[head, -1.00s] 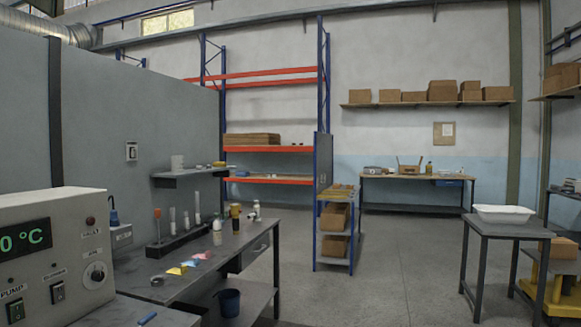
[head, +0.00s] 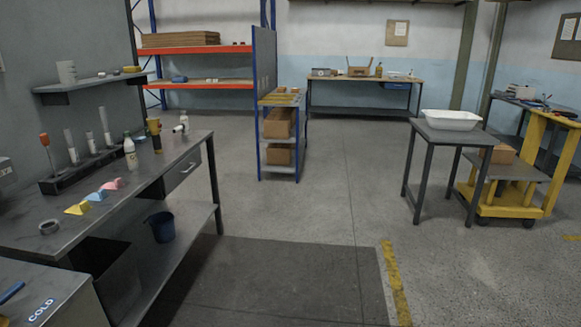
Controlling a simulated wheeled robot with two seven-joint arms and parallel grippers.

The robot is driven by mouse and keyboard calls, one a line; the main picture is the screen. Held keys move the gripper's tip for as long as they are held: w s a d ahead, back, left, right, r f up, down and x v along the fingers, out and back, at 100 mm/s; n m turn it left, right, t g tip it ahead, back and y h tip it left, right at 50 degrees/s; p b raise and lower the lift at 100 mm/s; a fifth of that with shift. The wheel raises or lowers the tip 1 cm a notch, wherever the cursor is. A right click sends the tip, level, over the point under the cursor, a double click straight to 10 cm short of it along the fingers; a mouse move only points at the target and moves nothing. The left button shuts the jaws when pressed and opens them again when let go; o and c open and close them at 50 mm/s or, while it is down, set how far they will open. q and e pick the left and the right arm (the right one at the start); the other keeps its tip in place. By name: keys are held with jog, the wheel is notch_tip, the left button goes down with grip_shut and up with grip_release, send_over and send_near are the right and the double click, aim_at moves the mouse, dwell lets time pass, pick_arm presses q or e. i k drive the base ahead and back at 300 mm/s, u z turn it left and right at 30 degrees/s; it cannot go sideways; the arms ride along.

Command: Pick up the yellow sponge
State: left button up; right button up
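A small yellow wedge-like piece (head: 77,208) lies on the dark workbench (head: 40,222) at the left. A blue piece (head: 96,195) and a pink piece (head: 113,184) lie in a row behind it. A small yellow item (head: 132,69) also sits at the right end of the wall shelf (head: 85,83). At this size I cannot tell which of the two yellow things is the sponge. Neither of my grippers shows in the head view.
A table with a white basin (head: 451,119) and a yellow cart (head: 510,195) stand right. The middle floor is clear.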

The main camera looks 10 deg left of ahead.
aim_at(133, 69)
jog(key=u, duration=0.05)
jog(key=i, duration=2.3)
jog(key=u, duration=0.15)
jog(key=i, duration=2.35)
jog(key=u, duration=0.3)
jog(key=i, duration=2.35)
jog(key=u, duration=0.75)
jog(key=i, duration=1.8)
jog(key=u, duration=2.4)
jog(key=i, duration=1.4)
jog(key=u, duration=0.95)
